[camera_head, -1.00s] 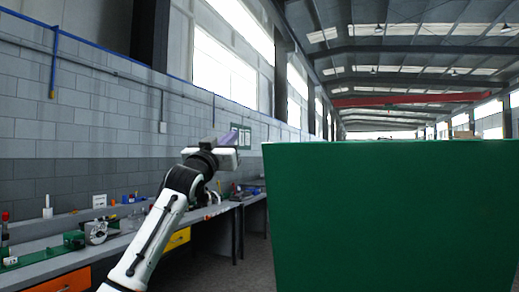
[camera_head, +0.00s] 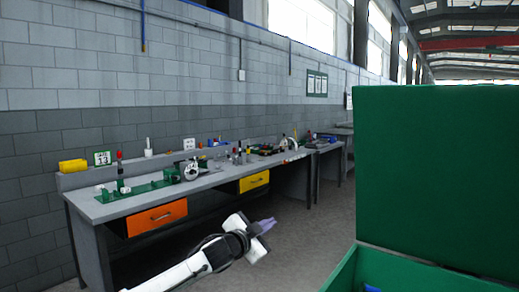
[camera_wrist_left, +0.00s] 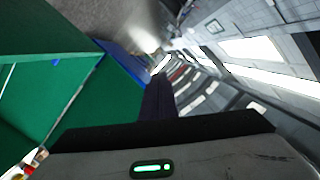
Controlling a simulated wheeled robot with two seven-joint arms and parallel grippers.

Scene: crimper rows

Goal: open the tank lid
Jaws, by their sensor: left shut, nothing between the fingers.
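The green tank (camera_head: 345,274) shows at the bottom right of the head view, only its upper rim and a little of its inside in frame. Its large green lid (camera_head: 435,170) stands upright at the tank's far side, so the tank is open. My left gripper (camera_head: 266,226) is left of the tank, apart from lid and rim, with its purple fingers shut and empty. The fingers also show as a dark shape in the left wrist view (camera_wrist_left: 157,98), with green panels (camera_wrist_left: 105,100) to their left. My right gripper is out of view.
A grey workbench (camera_head: 225,180) with orange (camera_head: 157,217) and yellow (camera_head: 254,181) drawers runs along the block wall at the left, with small parts on top. A patch of bare floor (camera_head: 310,232) lies between bench and tank. A small blue thing (camera_head: 372,288) shows inside the tank.

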